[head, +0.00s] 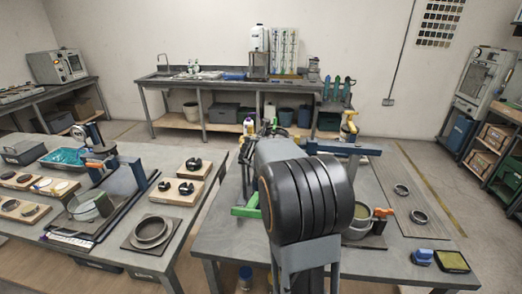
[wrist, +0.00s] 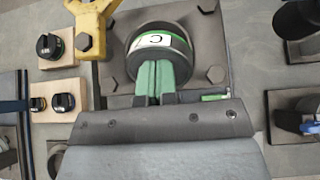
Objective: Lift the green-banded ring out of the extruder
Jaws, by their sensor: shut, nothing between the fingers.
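In the wrist view a round dark piece with a green band and a white label marked C (wrist: 160,42) sits on a dark bolted plate (wrist: 213,44); it looks like the green-banded ring in the extruder. My gripper (wrist: 163,68) has its green fingers shut together with nothing between them. The fingertips overlap the near side of the banded piece in the picture; I cannot tell whether they touch it. A yellow metal part (wrist: 91,22) stands close at its left. In the head view my own arm hides the gripper and the ring.
Wooden blocks with black knobs (wrist: 62,103) lie at the left in the wrist view. In the head view, loose grey rings (head: 418,216) lie on the right table. A green part (head: 246,207) juts out left of my arm. The left table (head: 178,212) is crowded.

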